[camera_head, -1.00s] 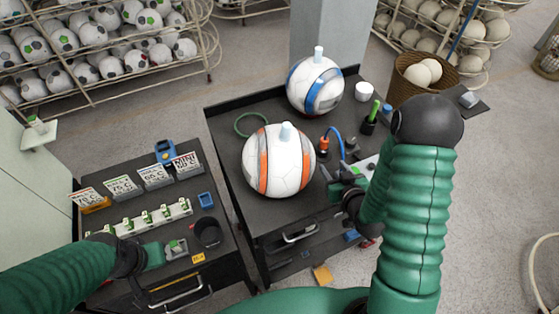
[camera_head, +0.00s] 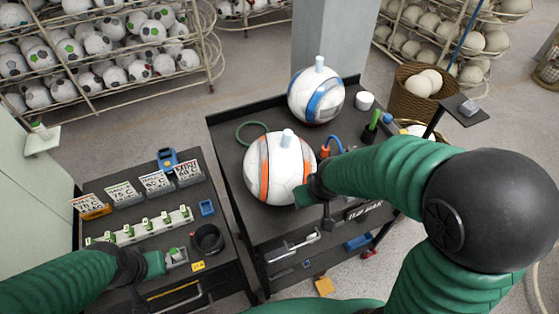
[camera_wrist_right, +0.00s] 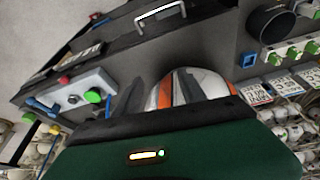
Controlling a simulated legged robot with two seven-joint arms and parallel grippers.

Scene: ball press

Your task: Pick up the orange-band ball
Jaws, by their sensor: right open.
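The orange-band ball (camera_head: 272,175), white with orange stripes and a pale plug on top, sits on the dark cart top (camera_head: 232,150). In the right wrist view it shows (camera_wrist_right: 198,84) just beyond the gripper body, partly hidden by it. My right gripper (camera_head: 312,194) is open at the ball's right side, low down; whether it touches the ball I cannot tell. Its fingers are partly hidden by the wrist. My left gripper (camera_head: 172,259) is over the left cart by a small grey block; its jaw state is unclear.
A blue-band ball (camera_head: 316,95) stands behind the orange-band ball. A green ring (camera_head: 252,132) lies to its left rear. A white cup (camera_head: 364,101) and a green marker (camera_head: 373,120) stand at the back right.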

